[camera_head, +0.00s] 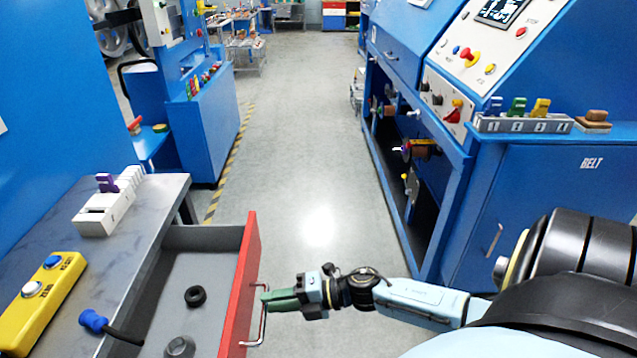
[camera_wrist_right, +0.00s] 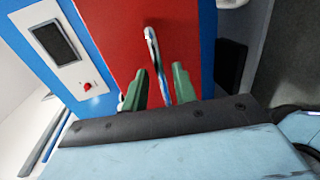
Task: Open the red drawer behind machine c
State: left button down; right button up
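The red drawer (camera_head: 246,284) is pulled out from under the grey workbench at the lower left, so its inside shows. A black ring (camera_head: 195,296) and a dark round part (camera_head: 179,346) lie in it. A metal bar handle (camera_head: 263,318) stands out from its red front; the handle also shows in the right wrist view (camera_wrist_right: 153,50). My right gripper (camera_head: 268,299) is at the handle. In the right wrist view its green fingers (camera_wrist_right: 160,82) stand apart on either side of the bar, with slim gaps visible. My left gripper is not in view.
On the workbench (camera_head: 150,205) are a yellow button box (camera_head: 42,300), a white block holder (camera_head: 108,208) and a blue-handled tool (camera_head: 94,321). Blue machines line both sides. The grey floor aisle (camera_head: 300,150) between them is clear.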

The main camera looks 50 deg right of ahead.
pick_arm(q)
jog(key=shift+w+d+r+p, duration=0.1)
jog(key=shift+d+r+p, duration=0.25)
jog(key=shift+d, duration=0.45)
pick_arm(e)
jog(key=v, duration=1)
jog(key=shift+s+d, duration=0.2)
jog(key=shift+d, duration=0.1)
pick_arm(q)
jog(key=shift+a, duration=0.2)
pick_arm(e)
jog(key=s+d+f+m+h, duration=0.3)
jog(key=f+m+h, duration=0.3)
jog(key=f, duration=0.4)
jog(key=s+d+f+m+h, duration=0.2)
jog(key=d+f+m+h, duration=0.1)
jog(key=f+m, duration=0.65)
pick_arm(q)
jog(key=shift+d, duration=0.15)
pick_arm(e)
jog(key=s+a+f+m+g+h, duration=0.1)
jog(key=s+a+f+m+g, duration=0.3)
jog(key=s+f, duration=0.5)
jog(key=s+a+f+m+g+h, duration=0.1)
jog(key=s+a+f+m+g, duration=0.4)
jog(key=s, duration=1)
notch_tip(320, 180, down, 5)
jog(key=a+g, duration=0.1)
jog(key=a, duration=0.2)
